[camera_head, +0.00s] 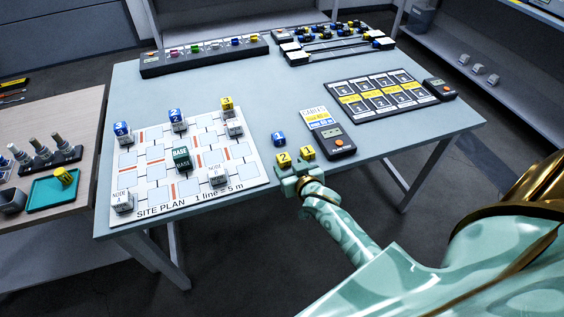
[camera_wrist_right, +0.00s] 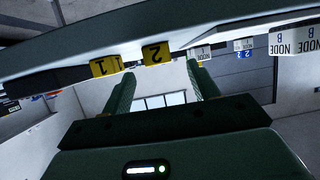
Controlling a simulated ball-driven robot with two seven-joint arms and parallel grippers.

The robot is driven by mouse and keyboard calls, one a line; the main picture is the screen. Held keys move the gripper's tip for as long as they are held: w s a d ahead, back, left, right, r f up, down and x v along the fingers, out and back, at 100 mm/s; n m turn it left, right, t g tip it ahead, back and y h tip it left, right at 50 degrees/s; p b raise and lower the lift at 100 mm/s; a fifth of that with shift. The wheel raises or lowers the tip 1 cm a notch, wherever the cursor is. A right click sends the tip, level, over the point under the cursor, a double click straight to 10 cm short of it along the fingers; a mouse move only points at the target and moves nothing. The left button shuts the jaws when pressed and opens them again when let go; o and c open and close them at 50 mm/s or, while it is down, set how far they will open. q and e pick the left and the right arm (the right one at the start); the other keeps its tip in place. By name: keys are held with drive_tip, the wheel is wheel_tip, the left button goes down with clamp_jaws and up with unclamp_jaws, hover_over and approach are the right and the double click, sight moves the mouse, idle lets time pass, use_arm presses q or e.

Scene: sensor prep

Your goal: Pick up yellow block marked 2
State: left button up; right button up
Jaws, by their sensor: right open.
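The yellow block marked 2 (camera_head: 284,158) stands on the grey-blue table near its front edge. It also shows in the right wrist view (camera_wrist_right: 155,53), which sees the table tilted nearly upside down. A yellow block marked 1 (camera_head: 308,153) stands just to its right, and in the wrist view (camera_wrist_right: 104,66) it is to its left. My right gripper (camera_head: 298,171) is at the table's front edge, right in front of these blocks. In the wrist view its two fingers (camera_wrist_right: 162,75) are apart and empty, with block 2 beyond the gap between their tips. My left gripper is out of view.
A blue block marked 1 (camera_head: 278,138) stands behind the yellow pair. A handheld meter (camera_head: 340,142) lies close on their right. The site plan board (camera_head: 245,178) with its blocks is to the left. The table middle (camera_head: 270,95) is clear.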

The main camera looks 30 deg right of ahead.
sight(286, 160)
drive_tip(key=shift+w+d+f, duration=0.15)
drive_tip(key=shift+w+f, duration=0.05)
drive_tip(key=shift+w, duration=0.35)
drive_tip(key=b+x, duration=0.2)
drive_tip(key=x, duration=0.2)
drive_tip(key=shift+d+f, duration=0.1)
drive_tip(key=shift+f, duration=0.1)
drive_tip(key=shift+w, duration=0.3)
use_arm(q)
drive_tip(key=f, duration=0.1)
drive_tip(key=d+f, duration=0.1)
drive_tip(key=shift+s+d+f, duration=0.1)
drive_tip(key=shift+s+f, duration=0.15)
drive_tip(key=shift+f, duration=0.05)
use_arm(e)
drive_tip(key=shift+r, duration=0.1)
drive_tip(key=shift+c, duration=0.9)
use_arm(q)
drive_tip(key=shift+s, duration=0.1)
use_arm(e)
drive_tip(key=c, duration=0.9)
